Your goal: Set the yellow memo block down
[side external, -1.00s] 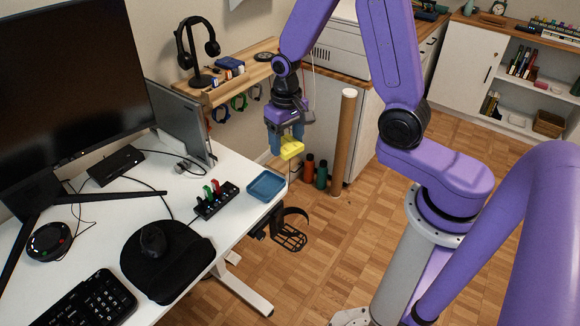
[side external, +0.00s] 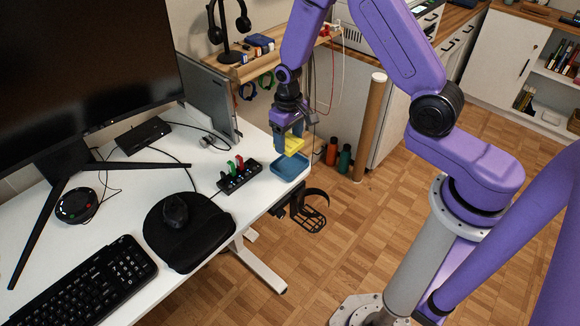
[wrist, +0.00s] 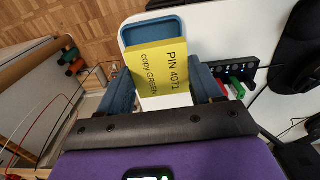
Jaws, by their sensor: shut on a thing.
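The yellow memo block (side external: 293,145) is held in my gripper (side external: 287,140), above the desk's back right corner. In the wrist view the yellow memo block (wrist: 158,70) sits between the two blue fingers of my gripper (wrist: 160,88), its face reading "PIN 4071 copy GREEN". A blue tray (side external: 291,167) lies on the desk just below the block in the side view. In the wrist view the blue tray (wrist: 127,36) shows beyond the block, which hides part of it. Whether the block touches the tray is unclear.
A black strip with green and red plugs (side external: 240,177) lies left of the tray. A laptop (side external: 212,97) stands behind it, with a wooden shelf (side external: 270,65) further back. The white desk's (side external: 247,208) right edge is close to the tray.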

